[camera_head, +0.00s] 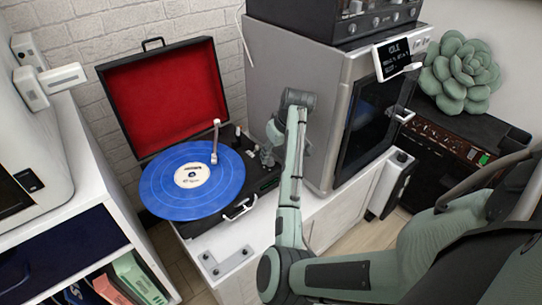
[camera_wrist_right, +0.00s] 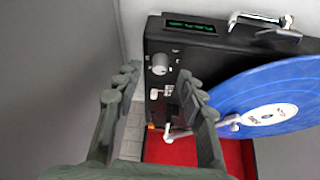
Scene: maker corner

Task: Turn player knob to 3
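The record player (camera_head: 250,190) stands open on the white cabinet, with a blue record (camera_head: 193,180) on it and a red-lined lid (camera_head: 160,95) raised. In the right wrist view, a round grey player knob (camera_wrist_right: 158,64) sits on the black panel near the small green display (camera_wrist_right: 190,25). My right gripper (camera_head: 269,143) is over the player's right side. It also shows in the right wrist view (camera_wrist_right: 157,82), fingers apart and empty, with the knob seen between and just beyond the fingertips. I cannot tell whether they touch it. The knob's marks are too small to read. My left gripper is not in view.
The tonearm (camera_head: 215,140) reaches over the record, left of my right gripper. A large grey machine (camera_head: 300,70) stands close on the right of the player. A metal plate (camera_head: 226,262) lies on the cabinet's front. A shelf unit (camera_head: 70,245) is at left.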

